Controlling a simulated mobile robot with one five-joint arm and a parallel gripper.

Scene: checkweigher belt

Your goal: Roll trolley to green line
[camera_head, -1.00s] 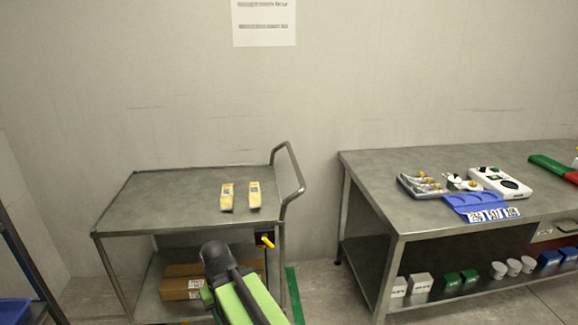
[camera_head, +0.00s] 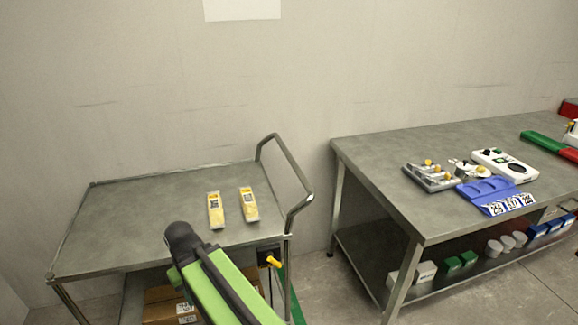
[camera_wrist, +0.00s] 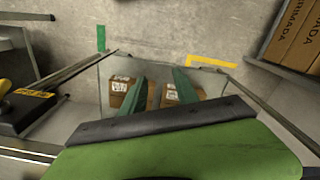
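The grey metal trolley (camera_head: 130,215) stands at left in the head view, with its tubular handle (camera_head: 290,165) at its right end. Two yellow-labelled packs (camera_head: 216,210) lie on its top. A yellow lever (camera_head: 274,262) on a dark block is below the handle. A strip of green line (camera_head: 296,300) shows on the floor behind the lever, and a green mark (camera_wrist: 101,38) shows in the wrist view. My gripper (camera_wrist: 160,88) has its two green fingers apart with nothing between them, pointing past the trolley's frame. In the head view its fingers are hidden by my arm.
A metal workbench (camera_head: 400,160) stands right of the trolley, with a blue tray (camera_head: 490,190) and a white device (camera_head: 503,163) on top. Cardboard boxes (camera_head: 165,305) sit on the trolley's lower shelf. A yellow floor mark (camera_wrist: 212,61) shows in the wrist view. Open floor lies between trolley and bench.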

